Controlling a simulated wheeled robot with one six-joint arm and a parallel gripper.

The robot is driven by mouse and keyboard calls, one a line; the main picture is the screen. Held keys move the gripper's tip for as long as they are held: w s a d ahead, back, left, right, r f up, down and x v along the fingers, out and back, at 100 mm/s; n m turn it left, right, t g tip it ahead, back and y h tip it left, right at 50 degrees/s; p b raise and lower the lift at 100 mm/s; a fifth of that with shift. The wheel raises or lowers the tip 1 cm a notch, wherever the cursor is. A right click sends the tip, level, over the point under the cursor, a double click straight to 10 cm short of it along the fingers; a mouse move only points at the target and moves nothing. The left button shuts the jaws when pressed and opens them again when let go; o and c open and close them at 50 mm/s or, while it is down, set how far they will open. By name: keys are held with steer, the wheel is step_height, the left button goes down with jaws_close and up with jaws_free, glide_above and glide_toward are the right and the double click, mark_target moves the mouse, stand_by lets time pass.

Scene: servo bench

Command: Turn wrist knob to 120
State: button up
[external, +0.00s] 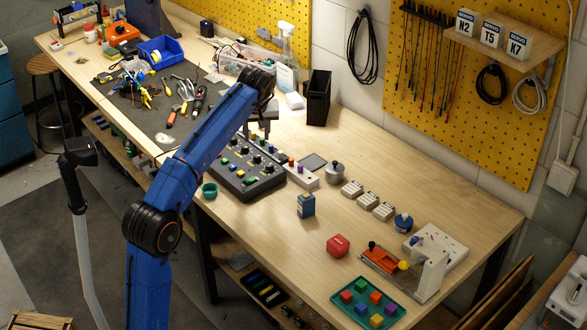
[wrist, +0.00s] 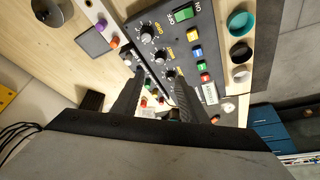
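The dark control panel (external: 243,186) lies on the bench, with a row of dark knobs and several coloured buttons. In the wrist view the panel (wrist: 213,30) runs slantwise from the top towards the fingers. One knob (wrist: 147,31) is near the top and another knob (wrist: 162,58) is nearer the fingertips. Their small yellow labels and dial settings are too small to read surely, so I cannot tell which is the wrist knob. My gripper (wrist: 157,82) is over the panel, its two dark fingers apart and nothing seen between them. The fingers hide part of the panel.
A light strip with coloured knobs (external: 300,176) lies beside the panel. A teal cup (external: 209,190) stands at the bench's front edge. A black holder (external: 316,98) and a spray bottle (external: 285,60) stand behind. A blue box (external: 306,205) stands to the right, with bare wood around it.

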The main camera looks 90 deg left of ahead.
steer(key=v, duration=0.6)
steer(key=shift+f, duration=0.1)
stand_by(0.3)
steer(key=w+d+f+m+t, duration=0.1)
steer(key=w+d+m, duration=0.15)
steer(key=d, duration=0.35)
steer(key=w+d+f+m, duration=0.1)
steer(key=w+d, duration=0.3)
steer(key=d, duration=0.3)
steer(key=w+d+f+m+t, duration=0.1)
steer(key=w+d+f+m, duration=0.15)
steer(key=d, duration=0.35)
steer(key=d+f+m+t+h, duration=0.15)
steer(key=d+f, duration=0.25)
steer(key=d, duration=0.5)
steer(key=d+f+m, duration=0.3)
steer(key=d, duration=0.7)
steer(key=s+d+f+m+t+h, duration=0.1)
steer(key=s+d+f+m, duration=0.4)
steer(key=s+d+f, duration=0.3)
steer(key=s+d+f+m+t+h, duration=0.1)
steer(key=s+d+f+m, duration=0.3)
steer(key=d+f, duration=1.3)
steer(key=s+f+h, duration=0.1)
steer(key=s, duration=0.2)
steer(key=shift+s+f+m, duration=0.35)
steer(key=shift+s+f, duration=0.05)
